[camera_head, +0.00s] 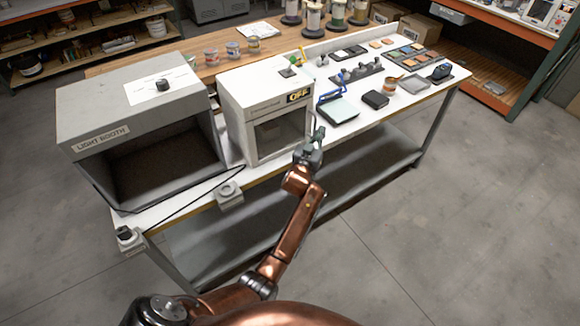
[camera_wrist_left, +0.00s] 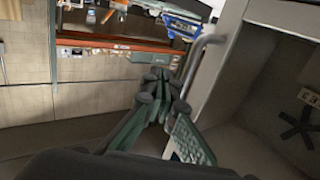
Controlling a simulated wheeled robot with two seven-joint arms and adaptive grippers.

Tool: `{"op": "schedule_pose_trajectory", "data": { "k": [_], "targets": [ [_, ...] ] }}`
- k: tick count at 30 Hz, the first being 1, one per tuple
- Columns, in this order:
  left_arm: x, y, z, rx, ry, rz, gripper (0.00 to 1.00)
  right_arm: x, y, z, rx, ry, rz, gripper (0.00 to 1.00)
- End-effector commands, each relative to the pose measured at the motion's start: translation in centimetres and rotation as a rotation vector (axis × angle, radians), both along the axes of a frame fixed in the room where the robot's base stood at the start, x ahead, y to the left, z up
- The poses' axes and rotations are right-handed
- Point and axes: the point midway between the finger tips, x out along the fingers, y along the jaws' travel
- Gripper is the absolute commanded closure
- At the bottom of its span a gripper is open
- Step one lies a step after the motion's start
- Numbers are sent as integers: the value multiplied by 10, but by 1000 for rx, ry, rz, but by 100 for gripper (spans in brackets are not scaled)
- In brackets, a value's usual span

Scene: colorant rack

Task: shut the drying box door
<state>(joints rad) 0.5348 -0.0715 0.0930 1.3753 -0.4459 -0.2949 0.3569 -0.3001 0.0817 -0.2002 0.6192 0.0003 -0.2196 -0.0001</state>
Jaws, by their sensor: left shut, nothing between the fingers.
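The drying box (camera_head: 237,95) is the white cabinet with an "OFF" display on the table. Its dark front opening faces me, and in the left wrist view its grey interior (camera_wrist_left: 250,140) shows, with a dark fan-like shape. A pale panel (camera_wrist_left: 216,68) with a silver bar handle (camera_wrist_left: 192,62) stands at the edge of this opening; I take it as the door, standing open. My left gripper (camera_head: 317,134) is shut and empty at the box's front right corner. In the wrist view its fingers (camera_wrist_left: 160,98) are close beside the handle; contact cannot be told. My right gripper is out of view.
A grey light booth (camera_head: 120,105) stands left of the box. Right of it lie a balance-like tray (camera_head: 338,110), a dark block (camera_head: 375,99) and a tin (camera_head: 389,85). A cable runs along the table's front edge. The floor to the right is clear.

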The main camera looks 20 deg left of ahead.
Motion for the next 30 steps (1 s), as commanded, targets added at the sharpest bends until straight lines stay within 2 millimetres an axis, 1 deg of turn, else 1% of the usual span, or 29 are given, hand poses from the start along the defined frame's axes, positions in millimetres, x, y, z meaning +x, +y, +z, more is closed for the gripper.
{"op": "schedule_pose_trajectory", "data": {
  "k": [5,12,16,21,26,28,29,30],
  "targets": [
    [-29,0,-1,0,0,0,100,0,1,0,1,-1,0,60],
    [-79,-2,-1,-1,1,0,100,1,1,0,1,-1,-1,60],
    [-98,-2,0,0,1,0,100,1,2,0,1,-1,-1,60],
    [-111,-3,0,0,2,0,100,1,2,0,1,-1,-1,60],
    [-114,-3,-1,1,4,0,100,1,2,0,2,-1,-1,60],
    [-113,-3,-12,3,20,-3,100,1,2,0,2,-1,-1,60],
    [-113,-3,-20,5,33,-5,100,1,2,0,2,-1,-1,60],
    [-114,-3,-35,9,56,-8,100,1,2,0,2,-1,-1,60]
  ]
}}
